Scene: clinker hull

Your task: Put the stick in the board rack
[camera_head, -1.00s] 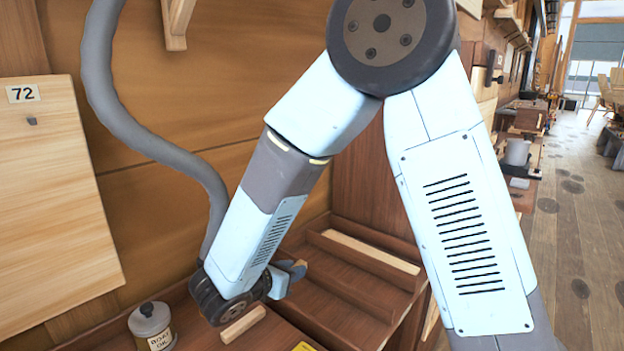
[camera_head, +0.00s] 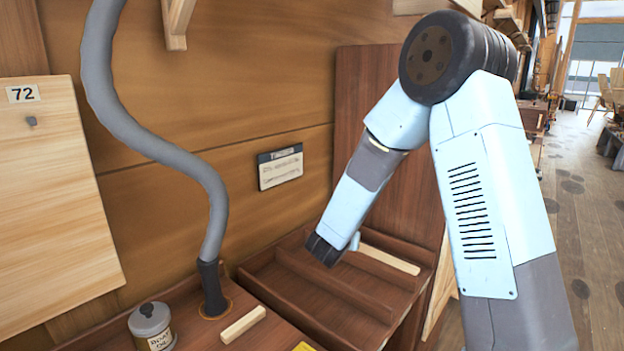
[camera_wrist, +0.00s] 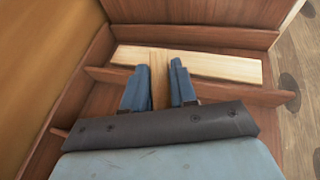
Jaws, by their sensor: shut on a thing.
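My gripper (camera_wrist: 158,72) is shut on a short light-wood stick (camera_wrist: 159,88), which stands between its two blue fingers in the wrist view. The held stick points toward a pale board lying in the rack; I cannot tell whether they touch. The board rack (camera_head: 285,277) is a dark red-brown tray with low dividers, at the middle of the head view, and it also shows in the wrist view (camera_wrist: 195,34). My gripper is over the rack's far part. In the head view my arm hides most of the gripper and the held stick.
The pale board (camera_head: 390,259) lies in the rack's far slot. Another light-wood piece (camera_head: 243,324) lies on the bench, near a boat oil can (camera_head: 151,326). A grey hose (camera_head: 150,145) stands left of the rack. A wooden wall is behind; a tall panel (camera_head: 360,110) stands at the rack's far end.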

